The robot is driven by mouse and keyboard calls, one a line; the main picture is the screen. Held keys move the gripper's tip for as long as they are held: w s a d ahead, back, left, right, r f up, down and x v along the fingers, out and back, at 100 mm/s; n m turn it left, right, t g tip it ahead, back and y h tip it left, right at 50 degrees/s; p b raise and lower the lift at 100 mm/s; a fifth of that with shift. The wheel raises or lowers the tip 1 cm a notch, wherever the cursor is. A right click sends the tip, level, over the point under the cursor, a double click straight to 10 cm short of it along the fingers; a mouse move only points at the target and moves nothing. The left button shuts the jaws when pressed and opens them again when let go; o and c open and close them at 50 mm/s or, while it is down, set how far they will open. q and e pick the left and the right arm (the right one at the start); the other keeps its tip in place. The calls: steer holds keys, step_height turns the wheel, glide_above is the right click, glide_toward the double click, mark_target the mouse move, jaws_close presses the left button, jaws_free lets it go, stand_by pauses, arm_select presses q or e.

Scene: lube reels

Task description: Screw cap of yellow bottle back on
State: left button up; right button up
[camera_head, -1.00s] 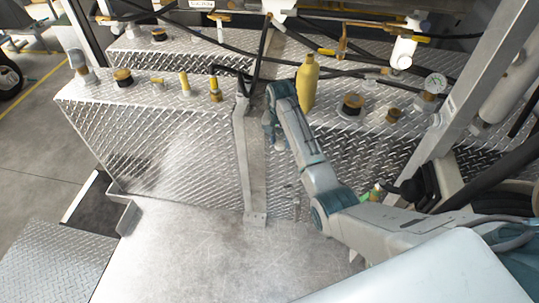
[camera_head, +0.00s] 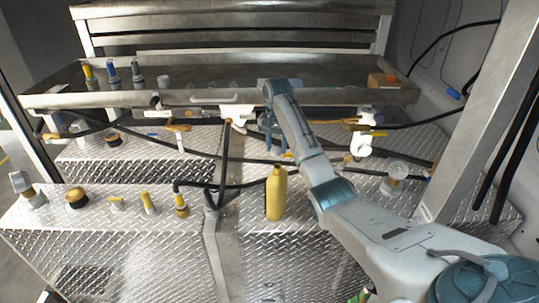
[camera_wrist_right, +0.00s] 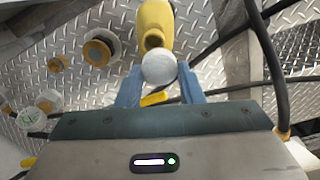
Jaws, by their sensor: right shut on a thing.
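The yellow bottle (camera_head: 276,194) stands upright on the diamond-plate top in the middle of the head view. In the right wrist view the bottle (camera_wrist_right: 155,16) is at the top, with its neck toward my gripper. My right gripper (camera_head: 272,138) is above the bottle's neck in the head view, and apart from it in the picture. In the right wrist view my right gripper (camera_wrist_right: 160,85) is shut on a round, pale grey cap (camera_wrist_right: 159,68). The cap overlaps the bottle's neck in the picture; I cannot tell whether they touch. My left gripper is not in view.
Black hoses (camera_head: 225,160) run behind and left of the bottle. Brass-capped fittings (camera_head: 77,197) stand on the left plate. A metal shelf (camera_head: 190,98) spans the back.

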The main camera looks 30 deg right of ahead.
mark_target(279, 150)
steer(key=shift+d+r, duration=0.1)
steer(key=shift+r, duration=0.05)
steer(key=shift+s+r, duration=0.55)
steer(key=shift+s, duration=0.35)
steer(key=shift+w+f, duration=0.2)
steer(key=shift+f, duration=0.05)
steer(key=shift+w+f, duration=0.2)
steer(key=shift+f, duration=2.4)
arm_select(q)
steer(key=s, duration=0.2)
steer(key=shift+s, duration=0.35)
arm_select(e)
steer(key=shift+f, duration=0.25)
steer(key=shift+f, duration=0.55)
